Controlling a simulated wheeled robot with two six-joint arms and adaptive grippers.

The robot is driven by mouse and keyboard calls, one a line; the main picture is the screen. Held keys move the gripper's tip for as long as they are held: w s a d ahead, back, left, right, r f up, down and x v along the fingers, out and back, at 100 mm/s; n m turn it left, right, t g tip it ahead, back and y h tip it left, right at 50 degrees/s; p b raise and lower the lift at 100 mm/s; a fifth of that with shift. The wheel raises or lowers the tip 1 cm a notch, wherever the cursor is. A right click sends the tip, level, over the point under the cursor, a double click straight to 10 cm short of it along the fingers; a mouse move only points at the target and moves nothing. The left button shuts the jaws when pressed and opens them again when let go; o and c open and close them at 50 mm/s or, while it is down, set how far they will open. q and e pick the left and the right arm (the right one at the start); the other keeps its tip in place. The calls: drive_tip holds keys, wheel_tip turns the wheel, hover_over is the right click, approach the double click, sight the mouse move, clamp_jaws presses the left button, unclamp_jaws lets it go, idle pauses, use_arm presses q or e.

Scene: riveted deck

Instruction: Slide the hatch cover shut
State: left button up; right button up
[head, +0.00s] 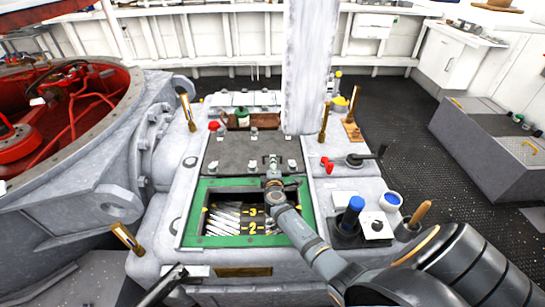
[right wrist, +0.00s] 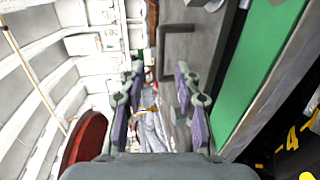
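The hatch cover (head: 230,152) is a dark grey plate lying behind the green-framed hatch opening (head: 190,228). The opening is uncovered, with pale ribbed shapes and yellow numbers 2 and 3 inside. A grey bar handle (right wrist: 178,28) stands on the cover in the right wrist view. My right gripper (head: 273,176) is over the cover's near edge, close to the handle, and hides part of it. In the right wrist view my right gripper (right wrist: 155,88) has its purple-padded fingers apart with nothing held between them. My left gripper does not show clearly in either view.
A white post (head: 311,60) rises behind the cover. A red-knobbed lever (head: 328,168), a blue-topped cylinder (head: 354,208) and a wooden-handled tool (head: 420,214) stand on the right. Brass posts (head: 126,238) stand at the console's edges. A large red-lined round housing (head: 70,110) is at left.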

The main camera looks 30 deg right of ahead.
drive_tip(key=b+x, duration=0.1)
drive_tip(key=x, duration=0.4)
drive_tip(key=shift+w+d+f, duration=0.15)
drive_tip(key=shift+f, duration=0.1)
drive_tip(key=shift+w+d, duration=0.3)
drive_tip(key=shift+w, duration=0.1)
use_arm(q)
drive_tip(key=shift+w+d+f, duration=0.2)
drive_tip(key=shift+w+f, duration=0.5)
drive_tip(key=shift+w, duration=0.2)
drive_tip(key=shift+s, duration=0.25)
use_arm(e)
clamp_jaws()
